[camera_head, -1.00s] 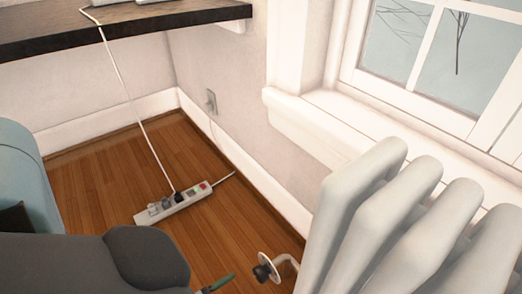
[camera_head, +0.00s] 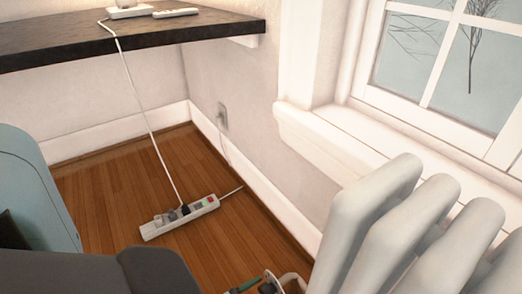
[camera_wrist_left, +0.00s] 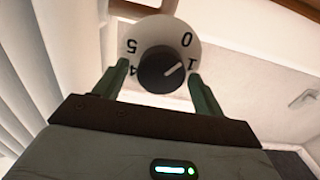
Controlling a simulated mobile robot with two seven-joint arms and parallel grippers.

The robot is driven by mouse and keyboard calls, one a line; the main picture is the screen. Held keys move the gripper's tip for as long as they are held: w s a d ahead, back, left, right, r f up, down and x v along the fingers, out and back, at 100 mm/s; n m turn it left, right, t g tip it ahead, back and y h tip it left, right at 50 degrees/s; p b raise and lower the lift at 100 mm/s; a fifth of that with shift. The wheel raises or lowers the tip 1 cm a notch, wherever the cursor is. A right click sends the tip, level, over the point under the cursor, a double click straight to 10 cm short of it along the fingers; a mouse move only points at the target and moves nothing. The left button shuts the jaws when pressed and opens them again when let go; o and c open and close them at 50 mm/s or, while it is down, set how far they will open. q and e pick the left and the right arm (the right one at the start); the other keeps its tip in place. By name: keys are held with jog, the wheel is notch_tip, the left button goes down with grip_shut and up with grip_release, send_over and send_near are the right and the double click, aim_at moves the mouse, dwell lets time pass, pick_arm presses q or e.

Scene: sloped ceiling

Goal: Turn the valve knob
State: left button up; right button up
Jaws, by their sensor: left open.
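The valve knob is a black round knob (camera_wrist_left: 164,70) on a white dial (camera_wrist_left: 178,32) marked 0, 1, 4 and 5; other marks are hidden. In the head view the knob (camera_head: 267,288) is at the bottom edge, beside the radiator, partly cut off. My left gripper (camera_wrist_left: 158,73) is open, with one green finger on each side of the knob. I cannot tell whether the fingers touch it. In the head view a green finger (camera_head: 248,284) is just left of the knob. My right gripper is not in view.
A white radiator (camera_head: 390,235) stands right of the knob, below the window sill (camera_head: 335,140). A power strip (camera_head: 180,217) with a cord lies on the wooden floor (camera_head: 110,200). A dark shelf (camera_head: 150,42) juts out at the upper left.

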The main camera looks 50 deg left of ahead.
pick_arm(q)
jog(key=shift+c, duration=0.3)
jog(key=c, duration=0.7)
jog(key=shift+c, duration=1)
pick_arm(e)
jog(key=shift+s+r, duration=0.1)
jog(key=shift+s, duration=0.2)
